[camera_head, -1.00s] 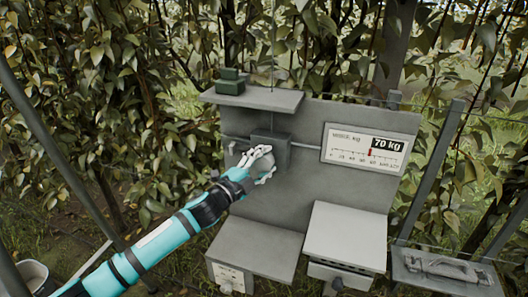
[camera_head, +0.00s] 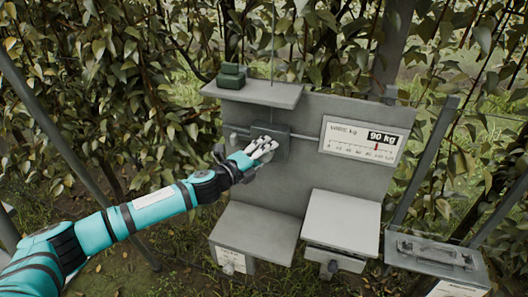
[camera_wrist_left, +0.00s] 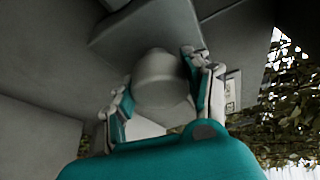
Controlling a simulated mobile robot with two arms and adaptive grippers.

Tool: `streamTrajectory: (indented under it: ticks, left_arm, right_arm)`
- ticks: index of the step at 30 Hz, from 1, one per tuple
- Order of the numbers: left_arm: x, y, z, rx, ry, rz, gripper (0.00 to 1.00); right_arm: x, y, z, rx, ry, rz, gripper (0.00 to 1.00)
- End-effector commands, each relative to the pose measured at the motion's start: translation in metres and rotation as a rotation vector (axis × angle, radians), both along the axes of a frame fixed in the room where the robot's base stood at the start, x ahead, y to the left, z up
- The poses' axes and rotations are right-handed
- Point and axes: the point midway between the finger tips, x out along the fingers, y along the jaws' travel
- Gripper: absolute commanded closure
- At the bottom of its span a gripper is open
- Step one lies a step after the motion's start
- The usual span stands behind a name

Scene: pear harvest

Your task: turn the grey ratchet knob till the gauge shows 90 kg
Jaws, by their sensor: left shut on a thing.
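The gauge (camera_head: 363,143) on the right of the grey panel reads 90 kg, with a red pointer toward the right of its scale. The grey ratchet knob (camera_wrist_left: 162,82) is between the fingers of my left gripper (camera_wrist_left: 160,85) in the left wrist view. In the head view my left gripper (camera_head: 262,150) is shut on the knob at the front of the grey box (camera_head: 270,137), and its fingers mostly hide the knob. My right gripper is not in view.
A green block (camera_head: 231,76) sits on the upper shelf (camera_head: 262,93). Below are a grey box at left (camera_head: 250,238) and a lighter drawer box (camera_head: 342,222). A case (camera_head: 435,256) with a tool on top stands at right. A wire (camera_head: 273,40) runs up from the shelf.

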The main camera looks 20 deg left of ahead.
Motion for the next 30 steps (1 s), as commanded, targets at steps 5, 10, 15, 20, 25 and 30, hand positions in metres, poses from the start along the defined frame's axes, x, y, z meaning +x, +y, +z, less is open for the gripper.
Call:
streamTrajectory:
  ticks: [5,10,15,20,25,30]
  left_arm:
    - [-0.0007,-0.0009,-0.0020,0.007,0.003,-0.001,0.83]
    - [-0.0009,-0.0010,-0.0021,0.006,0.004,-0.002,0.83]
    - [-0.0009,-0.0010,-0.0021,0.006,0.004,-0.002,0.39]
    - [-0.0006,-0.0007,-0.0012,0.005,0.002,-0.002,0.26]
    - [-0.0004,-0.0005,-0.0007,0.005,0.001,-0.001,0.26]
    - [-0.0099,0.0046,-0.0010,0.006,0.004,0.000,0.26]
  right_arm:
    - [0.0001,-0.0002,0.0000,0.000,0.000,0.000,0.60]
    - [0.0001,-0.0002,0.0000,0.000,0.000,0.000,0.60]
    - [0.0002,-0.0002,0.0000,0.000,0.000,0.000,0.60]
    - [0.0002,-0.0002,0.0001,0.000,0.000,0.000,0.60]
    - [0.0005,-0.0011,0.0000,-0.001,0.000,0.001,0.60]
    - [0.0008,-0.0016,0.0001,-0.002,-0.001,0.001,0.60]
